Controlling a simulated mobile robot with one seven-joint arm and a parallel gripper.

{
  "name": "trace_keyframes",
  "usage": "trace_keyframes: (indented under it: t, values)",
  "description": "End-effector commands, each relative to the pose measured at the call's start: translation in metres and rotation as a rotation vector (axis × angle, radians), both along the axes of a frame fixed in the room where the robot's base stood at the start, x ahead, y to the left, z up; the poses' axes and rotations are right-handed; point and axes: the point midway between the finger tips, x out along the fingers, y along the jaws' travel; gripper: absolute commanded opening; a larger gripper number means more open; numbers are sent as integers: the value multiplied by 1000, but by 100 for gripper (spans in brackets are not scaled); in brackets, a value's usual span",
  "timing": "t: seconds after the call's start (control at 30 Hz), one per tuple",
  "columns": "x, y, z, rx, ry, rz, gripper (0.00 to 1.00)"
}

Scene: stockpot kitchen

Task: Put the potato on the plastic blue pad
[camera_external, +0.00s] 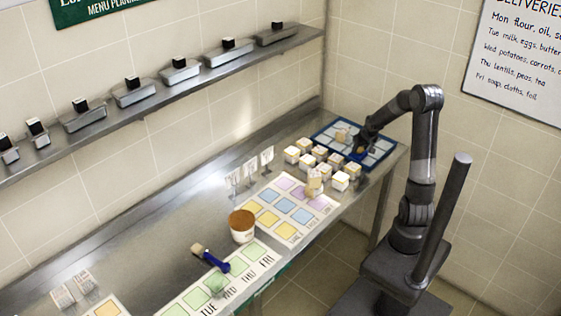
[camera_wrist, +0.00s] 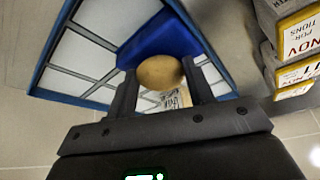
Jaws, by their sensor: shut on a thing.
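The potato (camera_wrist: 160,72) is a tan, rounded lump between my two fingertips in the wrist view. My gripper (camera_wrist: 162,85) is shut on it. It also shows as a small tan spot below my gripper (camera_external: 361,146) in the external view. A plain blue pad (camera_wrist: 160,36) lies right behind the potato in the wrist view, on a blue-edged board with pale cells (camera_wrist: 84,48). That board (camera_external: 322,139) is at the far right end of the counter in the external view. I cannot tell whether the potato touches the pad.
Several white boxes with yellow marks (camera_external: 322,153) stand close to the board's near left side; some show in the wrist view (camera_wrist: 295,35). A brown-topped tub (camera_external: 242,226) and a brush (camera_external: 210,258) are farther along the counter.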

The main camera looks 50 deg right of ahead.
Motion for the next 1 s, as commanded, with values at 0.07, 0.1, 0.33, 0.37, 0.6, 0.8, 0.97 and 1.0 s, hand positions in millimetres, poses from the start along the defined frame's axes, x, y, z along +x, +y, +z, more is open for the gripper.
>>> trace_keyframes:
  t: [0.07,0.1,0.33,0.37,0.6,0.8,0.97,1.0]
  values:
    - [0,0,-1,0,0,0,25]
    - [0,0,-3,0,0,0,25]
    - [0,0,-3,0,0,0,65]
    - [0,0,-3,0,0,0,67]
    - [0,0,-2,0,0,0,70]
    - [-3,1,9,-1,-1,-1,70]
    - [-11,5,31,-3,-3,-2,70]
    - [-13,6,38,-4,-1,-1,70]
